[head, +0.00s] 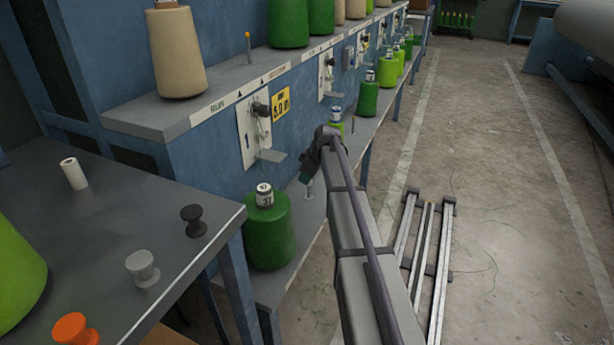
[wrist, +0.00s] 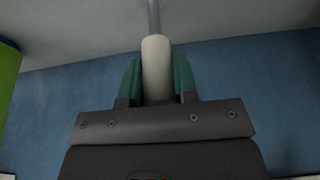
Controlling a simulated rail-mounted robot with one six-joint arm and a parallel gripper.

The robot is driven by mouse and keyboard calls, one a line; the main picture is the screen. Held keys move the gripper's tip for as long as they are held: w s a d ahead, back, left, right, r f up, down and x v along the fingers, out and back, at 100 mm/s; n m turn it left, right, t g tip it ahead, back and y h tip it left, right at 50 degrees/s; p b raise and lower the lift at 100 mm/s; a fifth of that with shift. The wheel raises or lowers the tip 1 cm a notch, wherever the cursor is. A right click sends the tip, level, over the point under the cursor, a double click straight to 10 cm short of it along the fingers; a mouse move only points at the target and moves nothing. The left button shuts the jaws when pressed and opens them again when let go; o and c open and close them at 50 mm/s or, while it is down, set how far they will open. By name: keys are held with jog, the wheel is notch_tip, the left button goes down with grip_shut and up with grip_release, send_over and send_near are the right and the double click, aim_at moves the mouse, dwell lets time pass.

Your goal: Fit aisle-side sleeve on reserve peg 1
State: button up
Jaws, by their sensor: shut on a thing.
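My gripper (head: 306,177) is at the end of my arm, over the lower shelf, to the right of the nearest dark green cone. In the wrist view its green fingers (wrist: 157,82) are shut on a pale sleeve (wrist: 156,65). A thin metal peg (wrist: 153,16) lines up with the far end of the sleeve there. I cannot tell whether the peg enters the sleeve. In the head view a short metal peg (head: 309,191) stands on the lower shelf just below the fingers; the held sleeve is hidden there.
Dark green cones (head: 269,232) and lime cones stand along the lower shelf (head: 278,287). The upper shelf (head: 165,115) bears a tan cone (head: 176,52) and an orange-tipped peg (head: 248,46). A metal frame (head: 428,250) lies on the floor.

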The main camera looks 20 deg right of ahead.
jog(key=shift+f+b, duration=2)
jog(key=shift+f, duration=0.1)
jog(key=shift+r, duration=0.1)
notch_tip(320, 180, up, 8)
jog(key=p, duration=0.8)
jog(key=shift+f+b, duration=4.05)
jog(key=shift+f, duration=0.05)
jog(key=o, duration=1)
jog(key=shift+r, duration=0.2)
